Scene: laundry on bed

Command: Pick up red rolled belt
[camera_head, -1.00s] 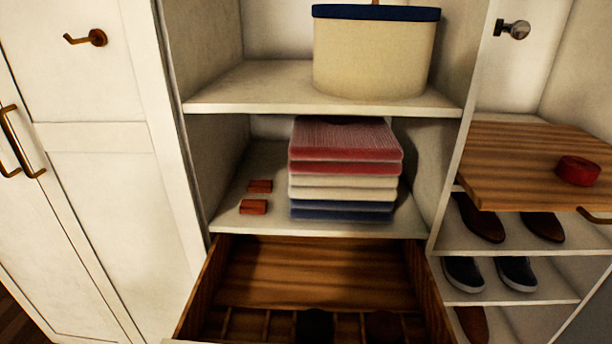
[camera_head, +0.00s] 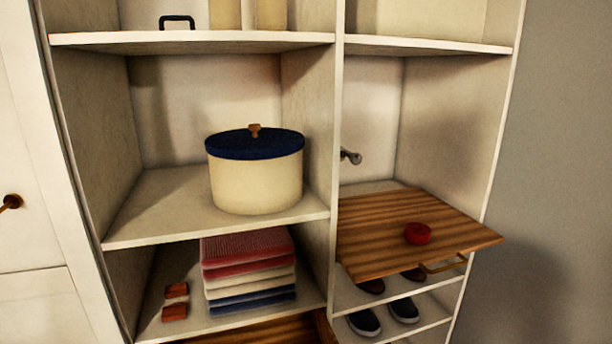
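The red rolled belt (camera_head: 418,233) is a small round red coil. It lies flat on a striped wooden pull-out board (camera_head: 385,257) in the right column of the wardrobe, right of the middle of the board. Nothing touches it from above. Neither of my grippers shows in the head view.
A cream basket with a blue lid (camera_head: 255,185) stands on the middle shelf. Folded towels (camera_head: 247,257) and two small reddish blocks (camera_head: 175,302) are below it. Shoes (camera_head: 364,322) sit under the board. A metal hook (camera_head: 351,156) sticks out above the board. An upright panel (camera_head: 335,130) separates the columns.

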